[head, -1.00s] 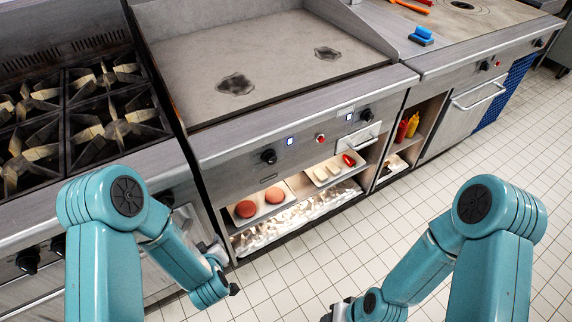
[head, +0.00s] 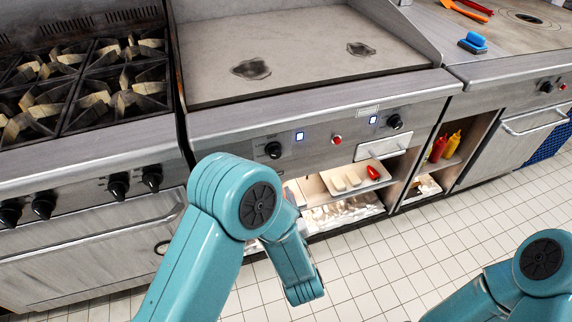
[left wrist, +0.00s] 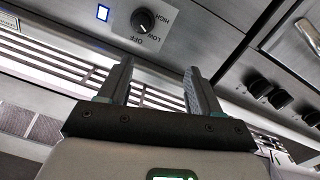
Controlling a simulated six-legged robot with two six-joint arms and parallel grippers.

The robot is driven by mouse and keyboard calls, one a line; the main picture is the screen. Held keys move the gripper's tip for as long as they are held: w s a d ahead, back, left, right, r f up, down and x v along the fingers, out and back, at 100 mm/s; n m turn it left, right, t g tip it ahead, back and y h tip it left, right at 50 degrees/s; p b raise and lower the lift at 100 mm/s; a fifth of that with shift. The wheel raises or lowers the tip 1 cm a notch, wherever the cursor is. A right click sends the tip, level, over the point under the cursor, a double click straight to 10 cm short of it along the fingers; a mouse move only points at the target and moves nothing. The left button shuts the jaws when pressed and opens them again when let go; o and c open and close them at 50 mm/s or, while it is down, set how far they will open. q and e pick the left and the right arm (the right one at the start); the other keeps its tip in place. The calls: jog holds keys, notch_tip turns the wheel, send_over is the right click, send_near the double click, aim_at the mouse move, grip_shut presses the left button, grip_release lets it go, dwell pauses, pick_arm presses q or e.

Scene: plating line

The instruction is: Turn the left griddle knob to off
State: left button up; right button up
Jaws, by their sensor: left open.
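The left griddle knob (head: 273,150) is a black round knob on the griddle's front panel, just left of a lit display (head: 299,136). In the left wrist view the knob (left wrist: 143,20) shows upside down at the top, with OFF, LOW and HIGH marks around it. In the head view the left gripper is hidden or out of frame; my left arm stands in front of the griddle. My right gripper is out of view.
The right griddle knob (head: 394,122) and a red button (head: 337,140) share the panel. Range knobs (head: 118,185) lie to the left. A tray (head: 335,188) with food sits on the shelf below. Red and yellow bottles (head: 453,143) stand right. The tiled floor ahead is clear.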

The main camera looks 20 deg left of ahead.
aim_at(275, 155)
pick_arm(q)
jog(key=shift+m+t+h, duration=0.4)
jog(key=shift+h, duration=0.1)
jog(key=x, duration=0.5)
jog(key=d+x, duration=0.1)
jog(key=x, duration=0.3)
jog(key=w+d+x, duration=0.1)
jog(key=x, duration=0.4)
jog(key=shift+w+d+f, duration=0.1)
jog(key=shift+w+f, duration=0.15)
jog(key=shift+w, duration=0.1)
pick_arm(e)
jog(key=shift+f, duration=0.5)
pick_arm(q)
jog(key=c, duration=1)
jog(key=shift+c, duration=0.2)
